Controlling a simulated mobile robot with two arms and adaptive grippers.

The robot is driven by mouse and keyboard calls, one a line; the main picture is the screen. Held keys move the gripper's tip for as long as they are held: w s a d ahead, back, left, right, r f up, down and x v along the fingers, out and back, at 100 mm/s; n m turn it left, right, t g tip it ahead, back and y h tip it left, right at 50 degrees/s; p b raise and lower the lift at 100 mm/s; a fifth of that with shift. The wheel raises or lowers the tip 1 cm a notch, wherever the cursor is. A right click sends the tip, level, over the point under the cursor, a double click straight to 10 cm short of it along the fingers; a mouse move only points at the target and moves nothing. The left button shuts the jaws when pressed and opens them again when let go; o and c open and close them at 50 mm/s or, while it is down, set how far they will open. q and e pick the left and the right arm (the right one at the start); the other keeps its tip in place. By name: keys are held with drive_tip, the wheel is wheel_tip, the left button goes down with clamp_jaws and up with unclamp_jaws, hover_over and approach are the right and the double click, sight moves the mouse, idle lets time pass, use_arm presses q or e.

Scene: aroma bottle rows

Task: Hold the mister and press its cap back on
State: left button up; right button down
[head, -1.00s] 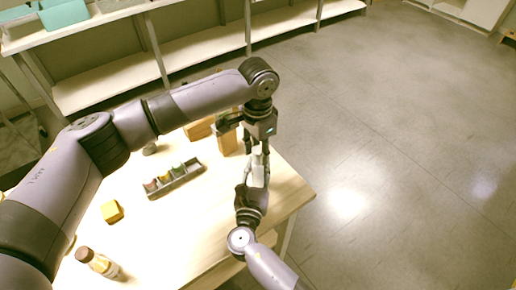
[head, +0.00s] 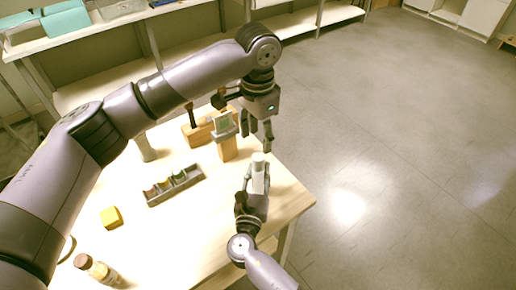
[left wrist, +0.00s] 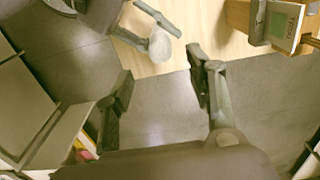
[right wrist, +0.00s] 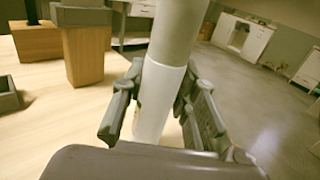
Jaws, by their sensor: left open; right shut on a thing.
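The mister (head: 260,183) is a slim white cylinder, upright near the table's right edge. My right gripper (head: 250,197) is shut around its body; the right wrist view shows the fingers on both sides of the white body (right wrist: 152,105). In the left wrist view the cap's pale round top (left wrist: 160,45) shows beyond the open fingers.
A dark tray (head: 185,192) with several small coloured bottles lies left of the mister. A wooden stand with a small display (head: 224,124) is behind. Open floor lies right of the table (head: 295,197).

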use_arm(q)
wheel_tip(320, 180, up, 4)
drive_tip(key=shift+f, duration=0.1)
use_arm(e)
drive_tip(key=c, duration=1.2)
unclamp_jaws()
drive_tip(key=s, duration=0.4)
drive_tip(key=s+a, duration=0.1)
drive_tip(key=s, duration=0.3)
drive_tip(key=s+a, duration=0.1)
drive_tip(key=s, duration=0.3)
use_arm(q)
drive_tip(key=shift+f, duration=0.1)
use_arm(e)
drive_tip(key=shift+f, duration=0.1)
